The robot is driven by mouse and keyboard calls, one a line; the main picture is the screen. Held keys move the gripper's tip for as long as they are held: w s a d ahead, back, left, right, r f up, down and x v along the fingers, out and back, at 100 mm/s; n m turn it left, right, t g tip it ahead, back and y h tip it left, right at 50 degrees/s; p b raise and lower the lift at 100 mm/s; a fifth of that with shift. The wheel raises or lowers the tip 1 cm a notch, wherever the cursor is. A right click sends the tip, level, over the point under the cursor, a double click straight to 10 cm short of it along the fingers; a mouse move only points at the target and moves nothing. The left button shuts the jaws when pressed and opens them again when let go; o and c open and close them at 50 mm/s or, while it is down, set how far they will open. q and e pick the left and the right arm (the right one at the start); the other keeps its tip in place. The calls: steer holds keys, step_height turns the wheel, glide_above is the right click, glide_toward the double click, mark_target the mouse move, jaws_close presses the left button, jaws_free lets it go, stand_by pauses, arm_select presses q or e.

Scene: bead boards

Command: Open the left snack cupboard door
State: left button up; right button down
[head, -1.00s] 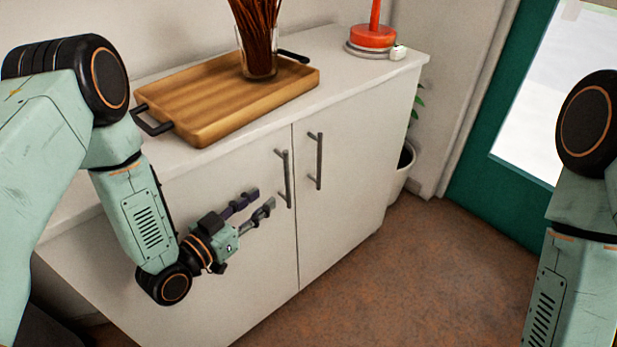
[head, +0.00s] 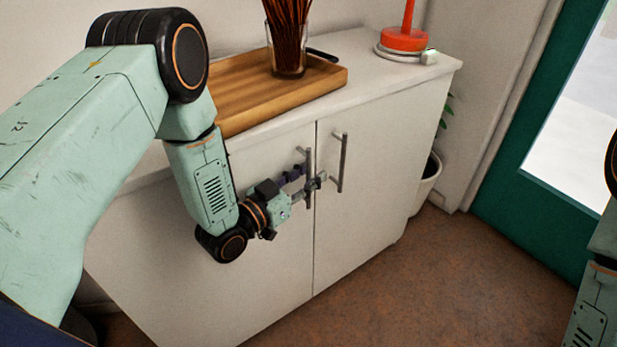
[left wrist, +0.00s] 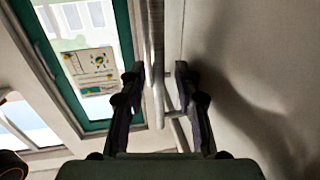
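The left cupboard door (head: 285,262) is white and shut, flush with the right door (head: 375,205). Its grey vertical bar handle (head: 309,163) stands near the seam between the doors. My left gripper (head: 308,180) is at this handle, with its dark fingers on either side of the bar. In the left wrist view, the handle bar (left wrist: 156,60) runs between the two spread fingertips (left wrist: 156,85), with gaps visible beside it. The left gripper is open. My right gripper is out of view.
The right door's handle (head: 342,162) is close beside my left fingertips. A wooden tray (head: 235,105), a glass of brown sticks (head: 287,60) and a red-orange object (head: 404,40) stand on top. A potted plant (head: 428,180) is beside the cupboard. The brown floor (head: 440,285) in front is clear.

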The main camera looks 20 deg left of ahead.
arm_select(q)
steer(key=shift+d, duration=0.1)
jaws_close()
steer(key=shift+w, duration=0.1)
stand_by(0.7)
